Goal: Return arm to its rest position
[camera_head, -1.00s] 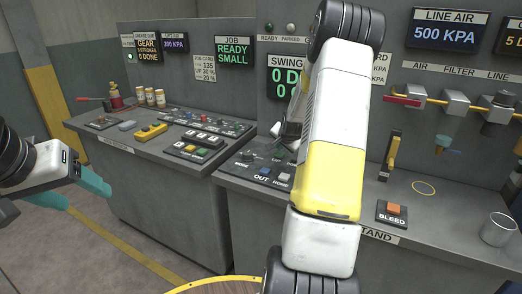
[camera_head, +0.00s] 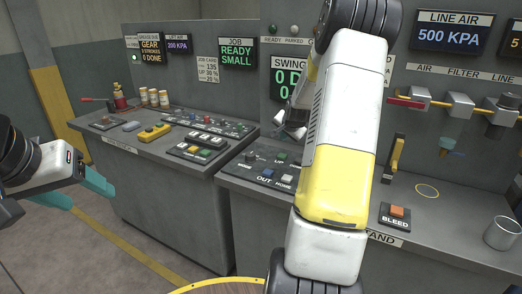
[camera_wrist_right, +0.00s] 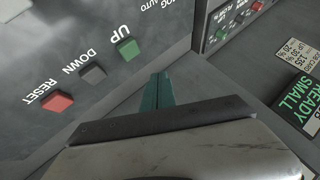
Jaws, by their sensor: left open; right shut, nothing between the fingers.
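My right arm (camera_head: 340,130) rises through the middle of the head view, with white and yellow links. In the right wrist view, the teal fingers of my right gripper (camera_wrist_right: 157,92) are together and empty, near a panel with a green UP button (camera_wrist_right: 126,48), a grey DOWN button (camera_wrist_right: 92,73) and a red RESET button (camera_wrist_right: 58,102). My left gripper (camera_head: 88,193) is open and empty at the left edge, over the floor.
Grey consoles (camera_head: 165,190) with buttons stand at left and centre. A BLEED button (camera_head: 396,212) and a metal cup (camera_head: 502,233) are at the right. Floor at lower left is clear.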

